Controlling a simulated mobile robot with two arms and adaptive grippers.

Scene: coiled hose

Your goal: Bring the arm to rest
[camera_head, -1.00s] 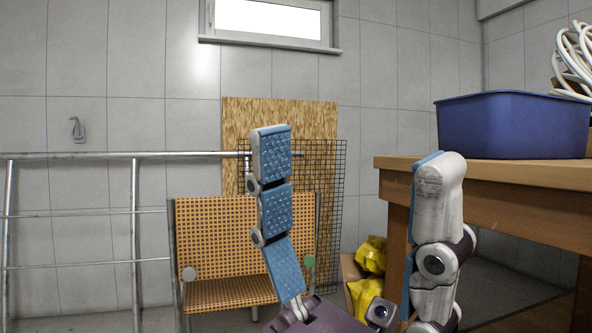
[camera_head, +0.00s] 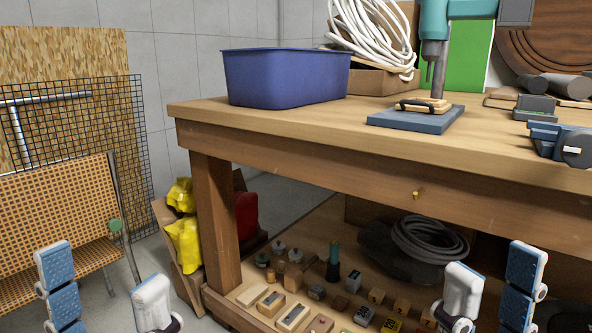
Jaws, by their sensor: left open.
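My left gripper (camera_head: 106,275) is at the bottom left of the head view. Its two fingers, with blue pads and white backs, stand upright and apart with nothing between them. My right gripper (camera_head: 492,272) is at the bottom right, its fingers also upright and apart, with nothing seen between them. Both palms are mostly below the picture edge. A white coiled hose (camera_head: 372,32) sits in a cardboard box (camera_head: 378,80) on the workbench (camera_head: 300,134). A grey coiled hose (camera_head: 430,240) lies on the lower shelf.
A blue bin (camera_head: 285,80) and a drill press (camera_head: 436,50) stand on the bench. Wooden blocks and small weights crowd the lower shelf (camera_head: 318,222). An orange bench seat (camera_head: 60,215) and mesh panel (camera_head: 140,150) are at left. The bench front edge crosses the view.

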